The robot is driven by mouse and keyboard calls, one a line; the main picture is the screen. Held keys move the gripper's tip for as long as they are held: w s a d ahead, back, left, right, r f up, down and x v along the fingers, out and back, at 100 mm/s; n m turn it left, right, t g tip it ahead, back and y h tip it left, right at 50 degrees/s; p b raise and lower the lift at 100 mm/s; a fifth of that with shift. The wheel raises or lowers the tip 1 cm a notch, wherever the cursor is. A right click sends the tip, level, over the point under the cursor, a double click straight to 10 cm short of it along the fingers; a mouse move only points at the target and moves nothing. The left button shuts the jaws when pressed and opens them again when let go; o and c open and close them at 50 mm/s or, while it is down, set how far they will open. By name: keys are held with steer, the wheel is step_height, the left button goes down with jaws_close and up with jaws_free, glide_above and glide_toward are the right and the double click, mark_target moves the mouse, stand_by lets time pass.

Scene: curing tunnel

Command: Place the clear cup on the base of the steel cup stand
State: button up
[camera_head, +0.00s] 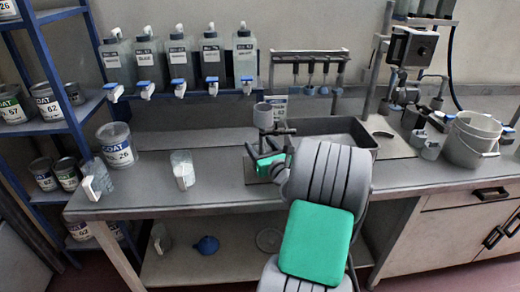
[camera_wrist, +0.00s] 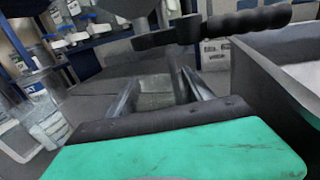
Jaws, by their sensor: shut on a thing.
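My gripper (camera_head: 266,164) is at the left side of the sink, low over the counter. In the wrist view its two fingers (camera_wrist: 157,98) are shut on a clear cup (camera_wrist: 155,93), which looks see-through and greenish. The head view hides that cup behind my gripper. A dark metal stand (camera_head: 266,142) with a post and side arms, seemingly the cup stand, rises just beyond my gripper; it carries a grey cup (camera_head: 263,115) on top. In the wrist view the stand's post and arm (camera_wrist: 180,58) are close above and behind the held cup. I cannot tell whether the cup touches the base.
A clear jug with white contents (camera_head: 183,170) and a paint can (camera_head: 117,146) stand left on the counter. The sink (camera_head: 360,135) is right of the stand. Several labelled bottles (camera_head: 180,60) line the back shelf. A grey bucket (camera_head: 472,140) stands far right.

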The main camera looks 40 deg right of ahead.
steer(key=shift+f, duration=0.65)
steer(key=o, duration=1.3)
steer(key=shift+o, duration=0.2)
steer(key=v, duration=1.2)
steer(key=shift+r+b, duration=0.15)
steer(key=shift+b, duration=0.2)
